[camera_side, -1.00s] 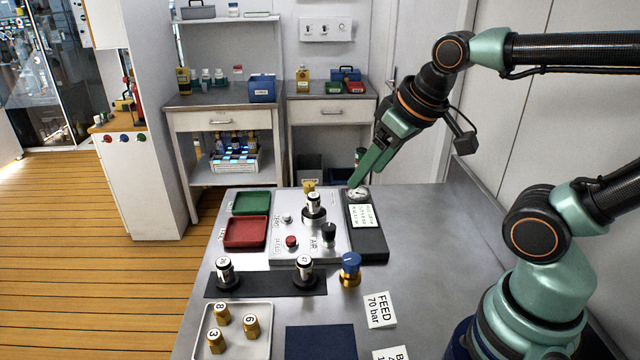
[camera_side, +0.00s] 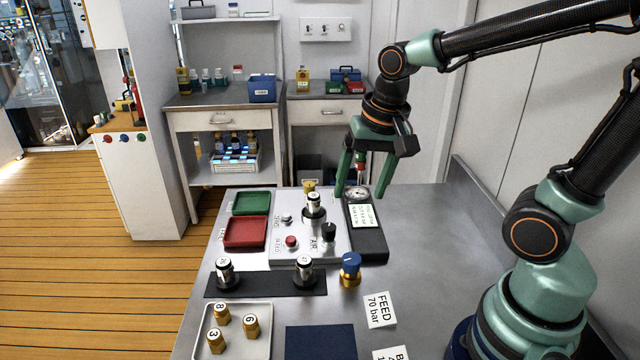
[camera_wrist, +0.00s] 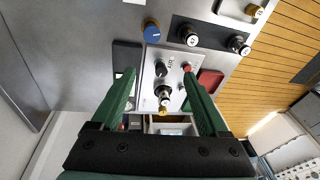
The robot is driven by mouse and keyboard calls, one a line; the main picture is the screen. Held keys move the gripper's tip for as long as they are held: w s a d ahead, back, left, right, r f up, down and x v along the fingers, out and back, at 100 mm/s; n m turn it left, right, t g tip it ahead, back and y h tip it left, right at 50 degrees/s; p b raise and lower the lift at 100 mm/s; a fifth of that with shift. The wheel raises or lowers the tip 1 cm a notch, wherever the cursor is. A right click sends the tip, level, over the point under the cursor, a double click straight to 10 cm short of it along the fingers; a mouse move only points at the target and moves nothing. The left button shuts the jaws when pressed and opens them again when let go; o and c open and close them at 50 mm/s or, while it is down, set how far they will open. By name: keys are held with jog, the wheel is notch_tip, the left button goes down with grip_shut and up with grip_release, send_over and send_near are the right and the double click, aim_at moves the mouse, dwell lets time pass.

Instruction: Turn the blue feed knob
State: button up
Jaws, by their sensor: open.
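The blue feed knob (camera_side: 350,263) stands on a brass base at the right end of the black strip, near the middle of the metal bench. It also shows in the wrist view (camera_wrist: 152,32), near the top and beyond the fingertips. My gripper (camera_side: 362,195) is open and empty, fingers pointing down. It is above the far end of the bench, near the round gauge (camera_side: 358,192), behind and apart from the knob. In the wrist view the green fingers (camera_wrist: 158,82) are spread on both sides of the panel.
The grey panel (camera_side: 285,252) holds a black AIR knob (camera_side: 328,234), a red button (camera_side: 291,242) and a numbered fitting (camera_side: 314,205). Two numbered fittings stand on the black strip (camera_side: 262,284). A FEED 70 bar card (camera_side: 380,310) lies nearby. Bench to the right is bare.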

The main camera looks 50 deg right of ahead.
aim_at(351, 258)
jog(key=f+m+g, duration=0.1)
jog(key=f+m, duration=0.1)
jog(key=f, duration=0.3)
jog(key=f+m, duration=0.2)
jog(key=f, duration=0.4)
jog(key=w+f+m+g, duration=0.1)
jog(key=f+m, duration=0.1)
jog(key=f, duration=0.3)
jog(key=shift+d+f+m+g, duration=0.1)
jog(key=shift+f+m+g, duration=0.2)
grip_shut()
jog(key=n, duration=1)
jog(key=shift+n, duration=0.4)
